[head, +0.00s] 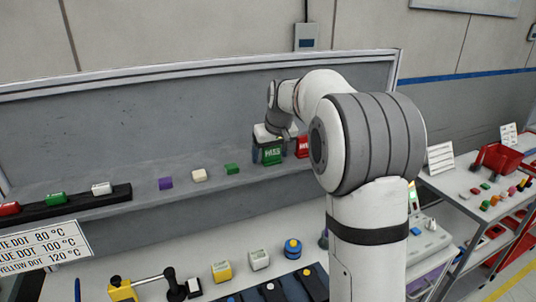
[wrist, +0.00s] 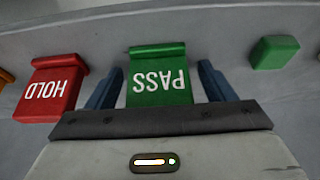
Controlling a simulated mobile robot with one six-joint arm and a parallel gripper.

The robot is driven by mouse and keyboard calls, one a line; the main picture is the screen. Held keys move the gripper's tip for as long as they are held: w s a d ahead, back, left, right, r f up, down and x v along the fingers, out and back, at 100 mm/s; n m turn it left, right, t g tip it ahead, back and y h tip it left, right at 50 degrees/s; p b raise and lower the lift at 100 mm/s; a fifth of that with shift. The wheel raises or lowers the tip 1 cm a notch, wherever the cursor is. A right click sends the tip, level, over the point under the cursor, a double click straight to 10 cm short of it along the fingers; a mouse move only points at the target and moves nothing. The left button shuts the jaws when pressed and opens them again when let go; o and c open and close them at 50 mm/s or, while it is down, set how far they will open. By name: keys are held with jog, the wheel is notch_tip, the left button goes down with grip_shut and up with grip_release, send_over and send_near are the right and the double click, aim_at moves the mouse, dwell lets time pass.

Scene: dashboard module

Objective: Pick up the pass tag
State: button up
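The pass tag is a green block with white "PASS" lettering. In the wrist view the pass tag (wrist: 160,82) lies between the two blue fingers of my gripper (wrist: 160,70), its lettering upside down. A gap shows between the tag and each finger, so my gripper is open around it. In the head view the pass tag (head: 271,156) is on the grey shelf, with my gripper (head: 269,146) right over it. The gripper's body hides the tag's near end in the wrist view.
A red HOLD tag (wrist: 55,88) lies close beside the left finger in the wrist view. A plain green block (wrist: 275,52) is on the other side. In the head view, cream (head: 199,175) and purple (head: 165,183) blocks stand further left on the shelf.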

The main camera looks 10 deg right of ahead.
jog(key=c, duration=1)
